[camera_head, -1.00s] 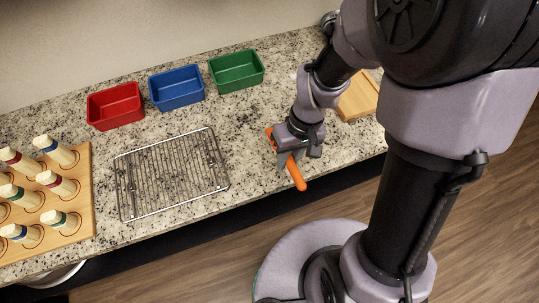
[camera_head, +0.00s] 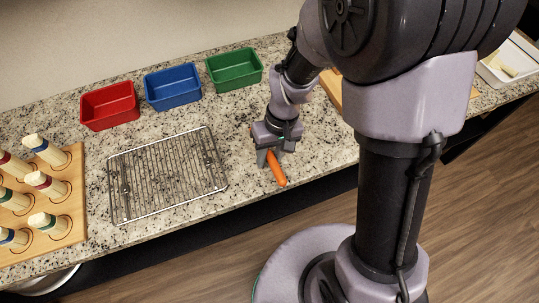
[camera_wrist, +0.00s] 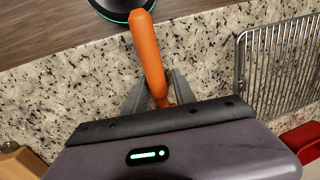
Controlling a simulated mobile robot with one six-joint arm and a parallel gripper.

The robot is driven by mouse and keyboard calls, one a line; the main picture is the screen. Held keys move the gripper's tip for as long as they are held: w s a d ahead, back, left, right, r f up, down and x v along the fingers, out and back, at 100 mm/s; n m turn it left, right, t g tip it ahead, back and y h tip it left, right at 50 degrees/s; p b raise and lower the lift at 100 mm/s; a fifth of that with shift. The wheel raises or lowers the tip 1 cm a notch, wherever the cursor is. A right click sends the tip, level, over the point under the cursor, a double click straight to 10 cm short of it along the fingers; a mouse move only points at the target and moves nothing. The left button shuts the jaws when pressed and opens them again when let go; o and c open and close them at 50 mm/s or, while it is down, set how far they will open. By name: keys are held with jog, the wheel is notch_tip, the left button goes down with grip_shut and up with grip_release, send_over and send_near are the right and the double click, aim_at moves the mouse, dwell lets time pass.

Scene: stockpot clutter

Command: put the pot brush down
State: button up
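The pot brush shows as an orange handle (camera_head: 276,168) below my gripper, near the front edge of the counter. My gripper (camera_head: 275,158) points down over the counter, right of the wire rack, and is shut on the handle. In the wrist view the handle (camera_wrist: 148,55) runs between the two fingers of my gripper (camera_wrist: 157,85), its tip appearing beyond the counter edge. The brush's head is mostly hidden behind the gripper. I cannot tell whether the brush touches the counter.
A wire rack (camera_head: 165,176) lies on the speckled counter (camera_head: 235,112). Red (camera_head: 109,106), blue (camera_head: 173,87) and green (camera_head: 234,69) bins stand behind it. A wooden board (camera_head: 75,190) with several pegs is at left. Another board (camera_head: 331,88) and a white tray (camera_head: 490,75) are at right.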

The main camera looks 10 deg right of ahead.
dwell(0.3)
jog(key=s+d+r+m+t+p, duration=0.1)
jog(key=d+r+p, duration=0.15)
jog(key=r, duration=0.85)
jog(key=s+d+r+m+t+p, duration=0.1)
jog(key=d+r+m+t+p, duration=0.15)
jog(key=r, duration=0.85)
jog(key=s+d+r+m+t, duration=0.1)
jog(key=s+r+m+t, duration=0.2)
jog(key=s+r, duration=0.3)
jog(key=shift+s+d+m+p, duration=0.35)
jog(key=shift+s+m, duration=0.1)
jog(key=shift+s, duration=0.7)
jog(key=shift+f+b, duration=0.2)
jog(key=shift+b, duration=0.15)
jog(key=shift+o, duration=0.5)
